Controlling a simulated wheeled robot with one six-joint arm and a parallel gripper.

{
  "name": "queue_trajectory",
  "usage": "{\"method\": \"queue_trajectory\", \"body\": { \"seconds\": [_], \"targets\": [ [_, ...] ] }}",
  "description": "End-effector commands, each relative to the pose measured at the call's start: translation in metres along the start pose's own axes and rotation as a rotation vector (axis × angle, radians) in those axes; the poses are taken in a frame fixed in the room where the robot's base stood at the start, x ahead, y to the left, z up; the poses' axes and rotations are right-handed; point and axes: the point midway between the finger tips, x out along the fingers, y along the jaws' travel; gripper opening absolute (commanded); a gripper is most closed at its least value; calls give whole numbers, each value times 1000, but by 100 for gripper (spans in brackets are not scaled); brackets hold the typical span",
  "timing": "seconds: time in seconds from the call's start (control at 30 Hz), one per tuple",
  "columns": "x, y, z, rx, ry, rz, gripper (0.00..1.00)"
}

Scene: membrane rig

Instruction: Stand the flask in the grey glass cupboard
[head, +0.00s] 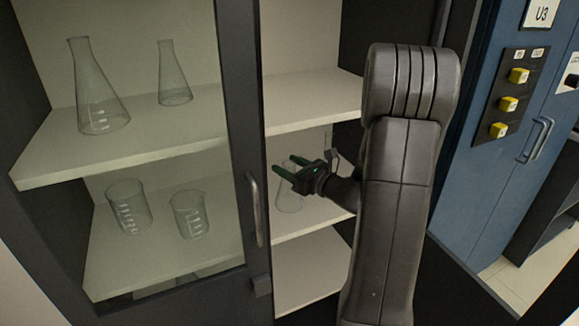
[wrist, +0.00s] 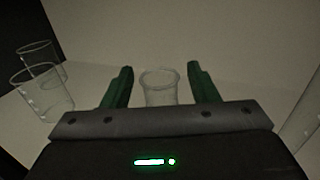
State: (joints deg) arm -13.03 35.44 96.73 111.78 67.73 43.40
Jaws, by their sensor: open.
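The clear glass flask (head: 289,201) stands upright on the middle shelf, in the open right half of the grey cupboard (head: 240,120). My gripper (head: 286,168) is inside that half, at the height of the flask's top. Its two green fingers are apart. In the wrist view the flask's round rim and neck (wrist: 160,88) show between the open fingers (wrist: 160,82), with space on both sides. The flask's lower part is hidden there by the gripper body.
Behind the left glass pane, two conical flasks (head: 97,95) stand on the upper shelf and two beakers (head: 128,208) on the middle one. Two beakers (wrist: 42,92) show left of my gripper in the wrist view. A shelf edge (head: 310,113) runs above my gripper. A blue cabinet (head: 470,170) stands right.

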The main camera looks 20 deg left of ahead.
Motion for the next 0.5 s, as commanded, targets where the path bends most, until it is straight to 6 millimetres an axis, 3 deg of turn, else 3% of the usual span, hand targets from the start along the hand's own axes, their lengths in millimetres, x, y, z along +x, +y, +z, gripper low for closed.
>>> {"method": "queue_trajectory", "body": {
  "seconds": [0.5],
  "targets": [
    [-97,-1,0,0,-1,-5,54]
  ]
}}
